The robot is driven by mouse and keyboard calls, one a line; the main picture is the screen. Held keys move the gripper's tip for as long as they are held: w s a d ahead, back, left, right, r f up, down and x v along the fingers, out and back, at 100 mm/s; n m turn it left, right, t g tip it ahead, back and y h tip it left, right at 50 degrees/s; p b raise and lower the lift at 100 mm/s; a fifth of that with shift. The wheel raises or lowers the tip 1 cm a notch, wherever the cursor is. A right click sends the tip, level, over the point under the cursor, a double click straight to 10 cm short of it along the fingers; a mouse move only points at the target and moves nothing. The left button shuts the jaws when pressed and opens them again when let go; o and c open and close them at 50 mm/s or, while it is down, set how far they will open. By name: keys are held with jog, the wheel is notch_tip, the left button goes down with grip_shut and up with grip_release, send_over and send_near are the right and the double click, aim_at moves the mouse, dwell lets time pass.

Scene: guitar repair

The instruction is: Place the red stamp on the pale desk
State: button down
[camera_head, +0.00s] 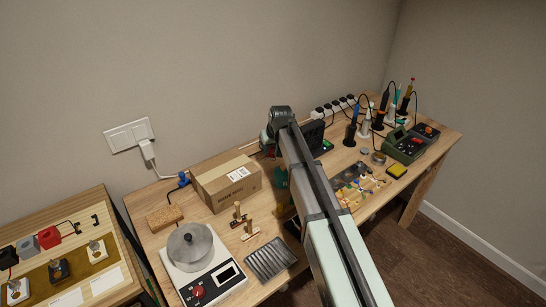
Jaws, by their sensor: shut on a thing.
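My arm reaches from the lower right over the workbench, and its far end bends down behind the bench's back edge area. My gripper (269,147) is mostly hidden behind my arm, so its fingers do not show clearly. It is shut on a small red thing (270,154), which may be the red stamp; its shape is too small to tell. The pale desk (104,284) stands at the lower left, apart from the gripper. Two small wooden-handled things (239,213) stand on the workbench (153,235) near the box.
Red, grey and black blocks (48,238) sit on that desk. Soldering tools (365,120) crowd the right.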

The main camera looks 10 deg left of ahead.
aim_at(271, 156)
jog(key=shift+f, duration=1.95)
jog(key=shift+f, duration=0.1)
jog(key=c, duration=0.9)
grip_release()
jog(key=shift+c, duration=0.2)
jog(key=v, duration=1.2)
jog(key=shift+a, duration=0.1)
